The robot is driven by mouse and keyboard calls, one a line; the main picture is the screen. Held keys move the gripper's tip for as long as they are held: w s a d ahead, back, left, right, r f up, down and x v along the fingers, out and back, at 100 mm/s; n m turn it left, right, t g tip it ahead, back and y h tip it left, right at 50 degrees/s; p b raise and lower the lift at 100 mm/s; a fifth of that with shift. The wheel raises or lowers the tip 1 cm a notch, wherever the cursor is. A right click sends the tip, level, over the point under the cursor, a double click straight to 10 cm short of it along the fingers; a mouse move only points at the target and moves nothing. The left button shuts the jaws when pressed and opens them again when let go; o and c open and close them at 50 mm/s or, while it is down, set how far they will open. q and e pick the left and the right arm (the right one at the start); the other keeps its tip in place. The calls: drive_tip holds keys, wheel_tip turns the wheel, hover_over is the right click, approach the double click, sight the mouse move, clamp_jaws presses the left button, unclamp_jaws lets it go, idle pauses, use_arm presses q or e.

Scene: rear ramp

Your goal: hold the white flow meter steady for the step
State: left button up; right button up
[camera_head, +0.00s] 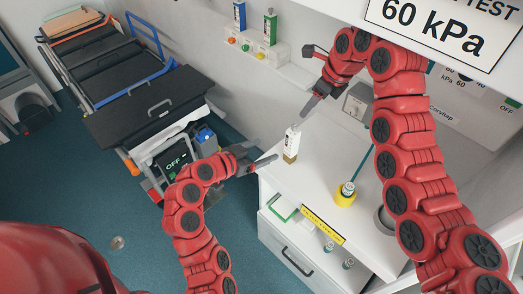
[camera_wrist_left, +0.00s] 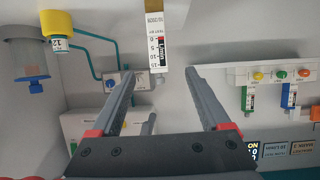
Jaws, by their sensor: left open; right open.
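The white flow meter (camera_head: 293,137) stands upright on the white cabinet top, near its left edge, with a printed label and a brownish lower part. In the left wrist view the flow meter (camera_wrist_left: 152,30) shows upside down at top centre, with a number scale, beyond the gap between my fingers. My left gripper (camera_head: 262,152) is open, just left of the flow meter and apart from it. The fingers also show in the left wrist view (camera_wrist_left: 160,75) with nothing between them. My right gripper (camera_head: 312,76) is open above and behind the flow meter, not touching it.
A yellow-based bottle (camera_head: 345,197) with a tube stands to the right on the cabinet top (camera_head: 325,150). Blue (camera_head: 239,15) and green (camera_head: 270,28) flow meters are on the back wall. A black stretcher (camera_head: 150,105) is at left.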

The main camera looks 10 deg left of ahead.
sight(298, 138)
use_arm(q)
drive_tip(key=x, duration=1.7)
drive_tip(key=shift+d+f, duration=0.15)
drive_tip(key=shift+d, duration=0.05)
clamp_jaws()
